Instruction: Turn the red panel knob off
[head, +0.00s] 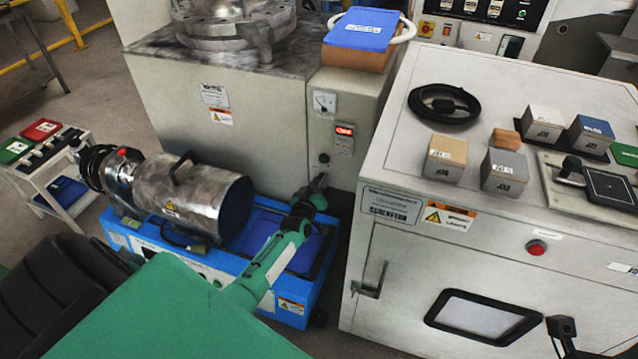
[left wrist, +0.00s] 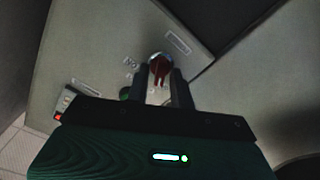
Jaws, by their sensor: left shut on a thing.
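The red panel knob (left wrist: 159,69) is on the grey cabinet panel in the left wrist view, with its grip pointing roughly along the fingers. My left gripper (left wrist: 164,80) has one dark finger on each side of the knob and is shut on it. In the head view my left gripper (head: 314,192) is at the lower front of the grey cabinet (head: 342,170), and its jaws mostly hide the knob there. Part of my right gripper (head: 562,328) shows at the lower right edge; its jaw opening is unclear.
A green button (head: 324,158) is just above the gripper on the panel. A blue-based machine with a metal cylinder (head: 195,190) stands left of my forearm. A white cabinet (head: 400,240) with a red button (head: 536,247) stands close on the right.

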